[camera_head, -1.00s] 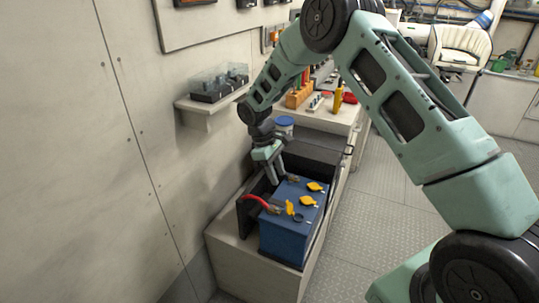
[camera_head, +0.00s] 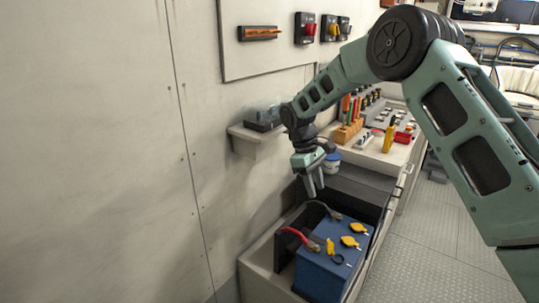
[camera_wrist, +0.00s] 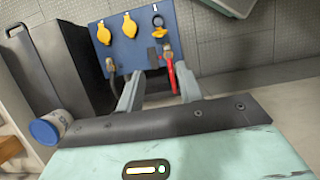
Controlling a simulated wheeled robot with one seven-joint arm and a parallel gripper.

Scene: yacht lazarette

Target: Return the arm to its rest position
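My gripper (camera_head: 314,184) hangs fingers down above the back of the blue battery (camera_head: 325,273), clear of it, with my arm bent over from the right. In the wrist view my gripper's fingers (camera_wrist: 159,90) are spread apart with nothing held between them. Beyond them the battery (camera_wrist: 140,55) shows with yellow caps (camera_wrist: 130,26), a red cable (camera_wrist: 170,72) and a dark cable (camera_wrist: 111,68). In the head view the red cable (camera_head: 299,236) and the dark cable (camera_head: 325,208) reach the battery top. The gripper touches neither.
A wall shelf (camera_head: 254,134) with a clear-lidded box is close left of my wrist. A blue-lidded tub (camera_head: 332,161) stands behind the gripper. A bench (camera_head: 390,155) with tools and a red item (camera_head: 403,137) lies farther back. The floor (camera_head: 425,270) at right is bare.

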